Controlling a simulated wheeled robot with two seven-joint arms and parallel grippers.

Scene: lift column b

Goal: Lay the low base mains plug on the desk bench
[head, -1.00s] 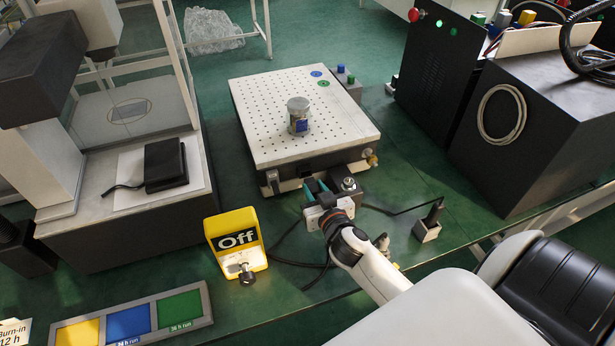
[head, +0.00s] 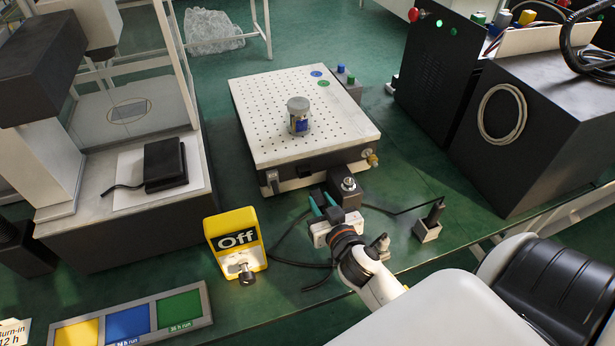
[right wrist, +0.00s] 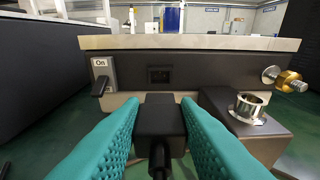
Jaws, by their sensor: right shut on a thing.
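My right gripper (head: 324,207) is shut on the black mains plug (right wrist: 160,118); its teal fingers (right wrist: 160,125) press both sides in the right wrist view. The plug's cable runs down towards the camera. The plug is held in front of the low base (right wrist: 215,68), apart from the empty dark socket (right wrist: 160,75) in its front face. In the head view the base carries a white perforated top plate (head: 265,140). The green desk bench (head: 400,180) lies below and around. My left gripper is not in view.
A small block with a black post (head: 428,225) stands right. A jar (head: 298,115) sits on the plate. A switch marked "On" (right wrist: 102,75) is left of the socket. Bench space between sign and base holds loose black cable.

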